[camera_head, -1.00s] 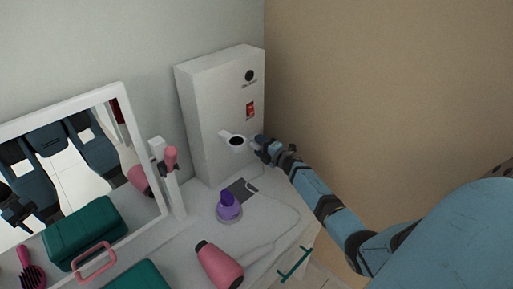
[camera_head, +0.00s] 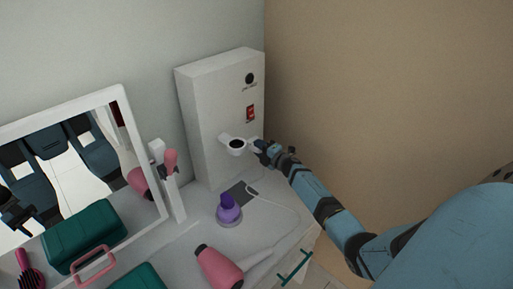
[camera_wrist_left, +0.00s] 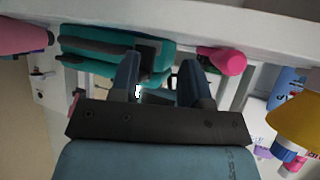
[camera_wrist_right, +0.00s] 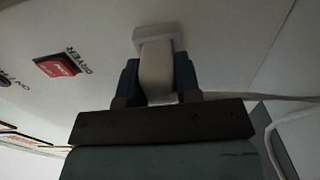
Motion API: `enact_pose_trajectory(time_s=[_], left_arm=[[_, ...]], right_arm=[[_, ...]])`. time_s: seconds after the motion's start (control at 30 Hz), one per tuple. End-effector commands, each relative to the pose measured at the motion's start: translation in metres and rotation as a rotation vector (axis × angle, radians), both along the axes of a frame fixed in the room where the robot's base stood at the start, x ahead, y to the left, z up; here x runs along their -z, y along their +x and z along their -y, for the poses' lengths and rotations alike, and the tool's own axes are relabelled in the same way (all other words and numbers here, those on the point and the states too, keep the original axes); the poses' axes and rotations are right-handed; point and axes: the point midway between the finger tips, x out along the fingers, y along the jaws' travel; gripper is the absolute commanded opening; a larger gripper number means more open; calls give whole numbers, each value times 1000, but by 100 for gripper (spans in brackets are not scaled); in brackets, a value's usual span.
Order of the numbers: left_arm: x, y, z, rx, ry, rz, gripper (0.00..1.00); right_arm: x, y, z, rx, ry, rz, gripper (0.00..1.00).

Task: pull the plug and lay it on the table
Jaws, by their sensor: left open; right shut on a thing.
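My right gripper (camera_head: 262,146) is shut on the white plug (camera_wrist_right: 158,72) at the lower front of the white wall box (camera_head: 205,120). In the right wrist view the plug is between the fingers, its far end at a pale socket (camera_wrist_right: 160,36). I cannot tell whether its prongs are still in. A white cord (camera_head: 285,203) runs across the white table (camera_head: 180,243) toward the pink hair dryer (camera_head: 219,267). My left gripper (camera_wrist_left: 160,78) is open and empty; the left wrist view shows it in front of teal and pink items.
A white ring holder (camera_head: 236,144) sticks out just left of my right gripper. A purple item (camera_head: 229,210) stands on the table below. A red switch (camera_head: 250,113) is above. Teal cases (camera_head: 85,235) and a mirror occupy the left; bare table shows between them and the dryer.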

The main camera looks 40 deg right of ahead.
Motion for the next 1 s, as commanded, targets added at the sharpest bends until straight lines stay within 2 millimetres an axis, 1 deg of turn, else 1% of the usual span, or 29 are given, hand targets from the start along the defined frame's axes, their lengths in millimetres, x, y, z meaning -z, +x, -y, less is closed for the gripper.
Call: enact_pose_trajectory(time_s=[0.7, 1.0], left_arm=[[-6, 1, 0, 0, -1, 3, 43], [-6, 1, 0, 0, -1, 4, 43]], right_arm=[[0, -11, 1, 0, 0, -1, 3], [0, -12, 1, 0, 0, -1, 3]])
